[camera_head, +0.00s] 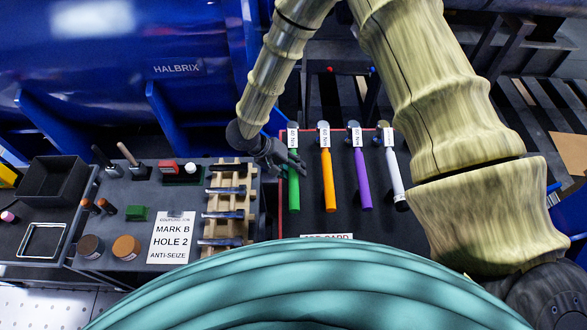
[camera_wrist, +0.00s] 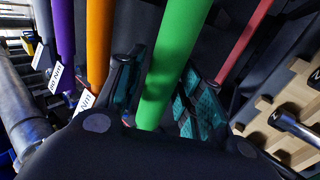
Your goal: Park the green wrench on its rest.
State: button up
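The green wrench (camera_head: 294,188) lies with its handle toward me on a dark, red-edged board (camera_head: 310,219), leftmost in a row. My gripper (camera_head: 288,163) is at its upper part, near the head, and hides some of it. In the wrist view the green handle (camera_wrist: 172,65) runs between the two fingers of my gripper (camera_wrist: 160,95). The fingers look spread, one on each side; the left is close to the handle, and contact is not clear. The gripper body hides the wrench's lower end there. I cannot tell which part is the rest.
Orange (camera_head: 327,180), purple (camera_head: 361,180) and white (camera_head: 394,175) wrenches lie to the right. A wooden rack (camera_head: 252,190) with several dark tools stands left. A card (camera_head: 172,238) reads "MARK B HOLE 2". A blue machine (camera_head: 160,65) stands behind.

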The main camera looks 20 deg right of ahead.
jog(key=shift+o, duration=0.5)
jog(key=v, duration=1.2)
